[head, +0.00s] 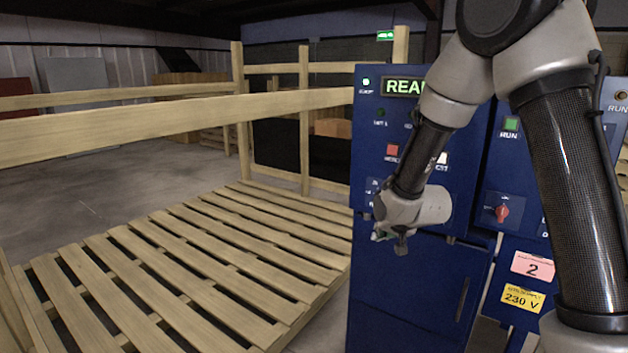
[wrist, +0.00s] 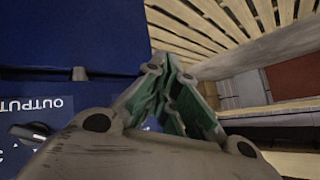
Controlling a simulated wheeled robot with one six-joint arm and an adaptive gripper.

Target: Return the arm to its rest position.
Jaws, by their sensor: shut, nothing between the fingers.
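My arm reaches down from the upper right in the head view, in front of a blue control cabinet (head: 405,270). My gripper (head: 401,247) hangs at the cabinet's left side, below the row of buttons. In the wrist view my gripper (wrist: 158,75) has its green-padded fingers drawn together at the tips, with nothing between them. The cabinet (wrist: 80,35) fills the left of that view. My arm hides part of the cabinet's lit display (head: 400,87) and some of its buttons. I cannot tell whether the gripper touches the cabinet.
A wooden slatted pallet (head: 180,265) lies left of the cabinet, bordered by a wooden rail fence (head: 120,123). A red knob (head: 502,211), a pink label (head: 532,266) and a yellow label (head: 523,299) are on the cabinet's right part. Open space lies above the pallet.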

